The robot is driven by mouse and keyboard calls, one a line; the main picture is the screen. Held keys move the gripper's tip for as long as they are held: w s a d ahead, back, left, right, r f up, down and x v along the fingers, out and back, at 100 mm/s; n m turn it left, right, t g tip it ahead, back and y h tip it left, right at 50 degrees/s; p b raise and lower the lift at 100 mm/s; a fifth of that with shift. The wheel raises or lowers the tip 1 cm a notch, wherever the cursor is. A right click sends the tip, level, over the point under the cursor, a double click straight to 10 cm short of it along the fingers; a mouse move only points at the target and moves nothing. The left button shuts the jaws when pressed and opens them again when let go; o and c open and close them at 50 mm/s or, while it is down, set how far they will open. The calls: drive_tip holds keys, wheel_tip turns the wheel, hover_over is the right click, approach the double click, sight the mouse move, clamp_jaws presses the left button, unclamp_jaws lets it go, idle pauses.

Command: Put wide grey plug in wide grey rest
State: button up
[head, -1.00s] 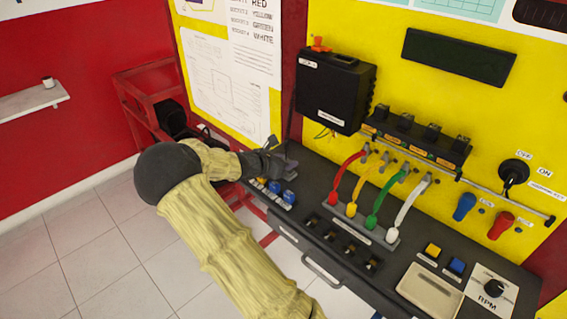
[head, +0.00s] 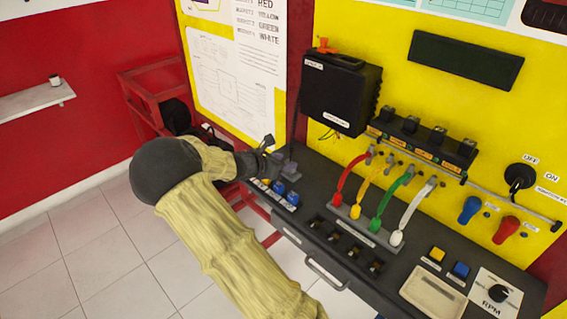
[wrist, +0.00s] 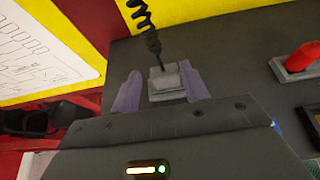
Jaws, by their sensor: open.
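The wide grey plug (wrist: 164,76) is a small grey block with a black coiled cable rising from its top. It sits on a low grey base, which looks like the wide grey rest (wrist: 168,97), on the dark bench. My gripper (wrist: 160,88) is open, with one purple-grey finger on each side of the plug. I cannot tell whether the fingers touch it. In the head view my gripper (head: 285,168) is at the left end of the bench, and the arm and gripper largely hide the plug and rest.
Blue and yellow buttons (head: 279,188) lie just in front of my gripper. A red plug (head: 349,174) stands in a row with yellow, green and white ones to the right. A black box (head: 338,90) hangs on the yellow panel behind.

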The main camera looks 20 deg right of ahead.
drive_tip(key=shift+s+a+r, duration=0.1)
drive_tip(key=shift+a+r, duration=0.15)
drive_tip(key=shift+a, duration=0.1)
drive_tip(key=shift+s+a+r, duration=0.15)
drive_tip(key=shift+s+r, duration=0.2)
wheel_tip(320, 180, up, 4)
drive_tip(key=shift+a+f+p, duration=0.1)
drive_tip(key=shift+p, duration=0.5)
drive_tip(key=shift+o, duration=0.4)
drive_tip(key=shift+w, duration=0.1)
drive_tip(key=o, duration=0.5)
drive_tip(key=shift+c, duration=0.2)
drive_tip(key=shift+a, duration=0.1)
